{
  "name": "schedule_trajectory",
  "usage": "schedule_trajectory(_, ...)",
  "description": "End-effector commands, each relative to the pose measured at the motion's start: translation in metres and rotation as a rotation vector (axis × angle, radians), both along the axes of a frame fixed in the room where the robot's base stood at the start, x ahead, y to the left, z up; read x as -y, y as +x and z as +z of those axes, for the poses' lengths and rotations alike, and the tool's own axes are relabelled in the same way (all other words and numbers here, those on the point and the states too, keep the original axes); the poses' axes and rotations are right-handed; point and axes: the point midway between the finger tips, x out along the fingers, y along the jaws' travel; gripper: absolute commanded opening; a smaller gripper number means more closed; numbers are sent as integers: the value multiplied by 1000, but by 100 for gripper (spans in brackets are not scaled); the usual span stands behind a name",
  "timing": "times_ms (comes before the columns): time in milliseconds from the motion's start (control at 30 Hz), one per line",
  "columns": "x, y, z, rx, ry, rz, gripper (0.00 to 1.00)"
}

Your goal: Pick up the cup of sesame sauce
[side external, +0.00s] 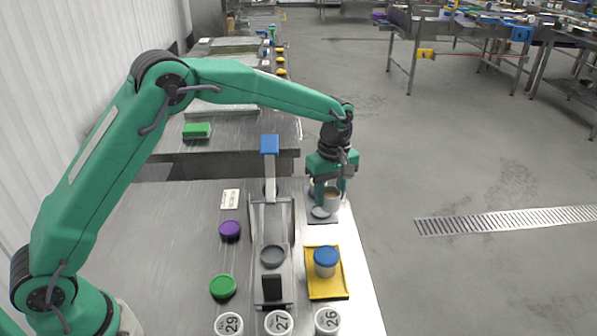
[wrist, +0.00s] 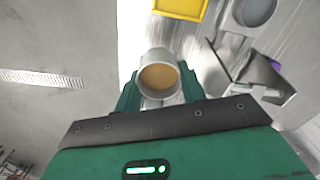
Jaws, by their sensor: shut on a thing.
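A small pale cup (side external: 332,201) with brownish-tan sauce stands upright between the fingers of my gripper (side external: 330,190), near the right side of the steel table. In the wrist view the cup (wrist: 144,91) shows its open top and the tan sauce (wrist: 159,77) inside. My gripper (wrist: 160,92) has one green finger on each side of the cup and is shut on it. I cannot tell whether the cup's base touches the surface below. The fingers partly hide its sides.
A yellow tray (side external: 312,291) with a blue-lidded cup (side external: 326,264) stands nearer the camera. A metal press-like stand (side external: 270,180) with a grey round dish (side external: 272,256) is to the left. Purple (side external: 230,230) and green (side external: 222,287) lids lie further left. Floor lies beyond the table's right edge.

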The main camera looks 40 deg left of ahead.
Motion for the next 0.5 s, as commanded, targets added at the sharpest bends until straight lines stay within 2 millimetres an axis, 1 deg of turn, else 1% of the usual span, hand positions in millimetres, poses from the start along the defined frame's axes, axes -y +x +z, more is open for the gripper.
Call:
schedule_trajectory(200, 13, -10, 10, 2, 0, -1, 17)
schedule_trajectory(500, 27, -20, 21, 3, 1, -1, 17)
